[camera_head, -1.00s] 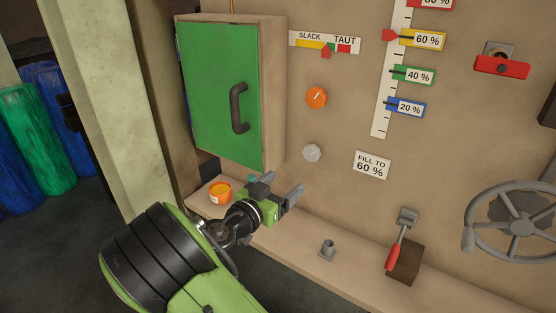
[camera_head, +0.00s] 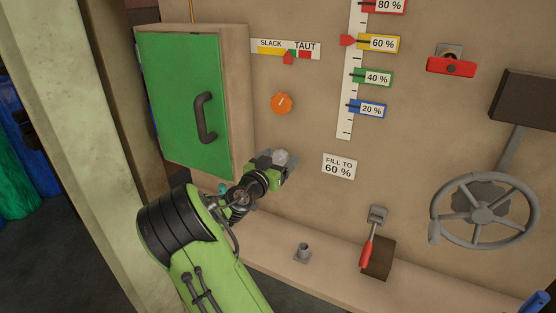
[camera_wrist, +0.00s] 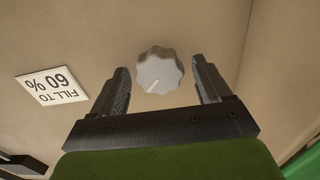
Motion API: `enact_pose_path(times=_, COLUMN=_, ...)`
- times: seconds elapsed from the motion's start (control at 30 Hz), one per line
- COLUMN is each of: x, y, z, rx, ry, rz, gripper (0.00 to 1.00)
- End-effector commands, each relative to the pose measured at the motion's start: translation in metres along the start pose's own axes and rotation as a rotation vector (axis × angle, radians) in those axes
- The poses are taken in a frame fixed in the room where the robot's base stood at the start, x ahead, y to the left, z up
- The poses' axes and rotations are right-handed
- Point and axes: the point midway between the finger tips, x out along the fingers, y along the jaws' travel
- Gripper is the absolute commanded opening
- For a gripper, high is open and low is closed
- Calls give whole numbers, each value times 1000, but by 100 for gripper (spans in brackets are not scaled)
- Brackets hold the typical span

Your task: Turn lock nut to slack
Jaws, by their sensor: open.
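A grey lobed knob (camera_head: 281,157), which looks like the lock nut, sits on the beige wall below an orange knob (camera_head: 281,103). In the wrist view the grey knob (camera_wrist: 160,70) shows a pale line on its face, pointing down-left. My gripper (camera_head: 284,161) is open at the grey knob. In the wrist view its fingers (camera_wrist: 161,82) stand on either side of the knob, with gaps. How deep they reach around it I cannot tell. The SLACK–TAUT gauge (camera_head: 270,50) has its red pointer (camera_head: 288,58) near the middle.
A green cabinet door (camera_head: 185,100) with a dark handle stands left of the knobs. A FILL TO 60 % sign (camera_head: 339,166) is to the right. A red-handled lever (camera_head: 368,245), a handwheel (camera_head: 484,211) and a small peg (camera_head: 302,252) lie lower right.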

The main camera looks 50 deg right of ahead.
Motion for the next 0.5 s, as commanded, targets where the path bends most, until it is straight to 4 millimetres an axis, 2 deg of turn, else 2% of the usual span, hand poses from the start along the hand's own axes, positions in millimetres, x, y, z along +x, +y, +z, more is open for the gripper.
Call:
enact_pose_path(times=0.17, x=0, y=0, z=0, rx=0, ry=0, rz=-1, gripper=77)
enact_pose_path(times=0.2, x=0, y=0, z=0, rx=0, ry=0, rz=0, gripper=74)
enact_pose_path(times=0.5, x=0, y=0, z=0, rx=0, ry=0, rz=0, gripper=28)
